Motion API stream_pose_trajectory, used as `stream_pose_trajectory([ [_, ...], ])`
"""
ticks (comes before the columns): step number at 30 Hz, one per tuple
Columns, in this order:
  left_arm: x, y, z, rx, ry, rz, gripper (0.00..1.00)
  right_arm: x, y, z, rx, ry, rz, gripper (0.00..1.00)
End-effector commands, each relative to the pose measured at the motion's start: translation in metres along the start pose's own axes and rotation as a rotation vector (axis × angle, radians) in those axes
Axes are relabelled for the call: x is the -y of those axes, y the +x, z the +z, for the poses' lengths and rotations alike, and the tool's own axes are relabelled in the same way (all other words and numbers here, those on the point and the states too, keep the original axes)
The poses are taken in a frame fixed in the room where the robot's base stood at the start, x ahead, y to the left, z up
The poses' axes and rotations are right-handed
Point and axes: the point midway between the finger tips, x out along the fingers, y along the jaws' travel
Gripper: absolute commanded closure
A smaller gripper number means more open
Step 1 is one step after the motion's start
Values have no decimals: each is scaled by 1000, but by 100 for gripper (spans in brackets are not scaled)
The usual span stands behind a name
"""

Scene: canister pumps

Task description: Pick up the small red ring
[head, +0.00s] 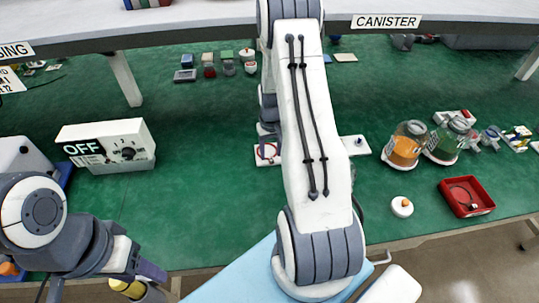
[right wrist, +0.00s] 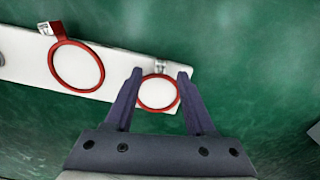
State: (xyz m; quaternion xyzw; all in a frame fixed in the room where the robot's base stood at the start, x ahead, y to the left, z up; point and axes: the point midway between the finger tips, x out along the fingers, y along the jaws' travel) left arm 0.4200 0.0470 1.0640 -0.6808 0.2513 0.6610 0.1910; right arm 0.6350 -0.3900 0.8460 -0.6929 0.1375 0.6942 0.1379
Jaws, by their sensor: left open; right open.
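The small red ring (right wrist: 159,92) lies flat near one end of a white plate (right wrist: 118,77) on the green table. My right gripper (right wrist: 157,72) is open in the right wrist view, with its two fingers on either side of the small ring. I cannot tell whether they touch it. A larger red ring (right wrist: 76,66) with a tag lies farther along the plate. In the head view my arm hides most of the plate (head: 355,146) and my right gripper; I cannot tell which red ring shows there. My left gripper (head: 148,278) is open at the lower left.
A white box marked OFF (head: 107,145) stands at the left. Orange (head: 404,146) and green (head: 446,141) canisters, a red tray (head: 466,197) and a small white round piece (head: 402,206) are at the right. A shelf marked CANISTER (head: 386,22) runs along the back.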

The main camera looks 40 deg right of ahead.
Motion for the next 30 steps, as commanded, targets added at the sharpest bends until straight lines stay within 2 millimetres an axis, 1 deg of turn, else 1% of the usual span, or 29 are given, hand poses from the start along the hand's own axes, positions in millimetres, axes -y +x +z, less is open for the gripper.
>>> stream_pose_trajectory([
  [1, 0, -2, 0, 0, 0, 0, 45, 0, 6, 0, 1, 0, 0, 45],
  [4, 0, -2, 0, 0, 0, 0, 45, 0, 12, 0, -1, 0, 0, 45],
  [11, 0, -2, 0, 0, 0, 0, 45, 0, 14, -1, -2, 0, 0, 45],
  [12, 0, -2, 0, 0, 0, 0, 45, 0, 14, -1, -2, 0, 0, 60],
  [14, 0, -2, 0, 0, 0, 0, 45, 0, 14, -1, -2, 1, 0, 83],
  [15, 0, -2, 0, 0, 0, 0, 45, 0, 14, -1, -2, 1, 0, 99],
  [16, 0, -2, 0, 0, 0, 0, 45, 0, 14, -1, -2, 1, 0, 100],
  [26, 0, -2, 0, 0, 0, 0, 45, 0, 13, -1, -2, 0, 0, 100],
  [30, 0, 0, 0, 0, 0, 0, 45, 0, 8, -2, -5, 0, 1, 100],
])
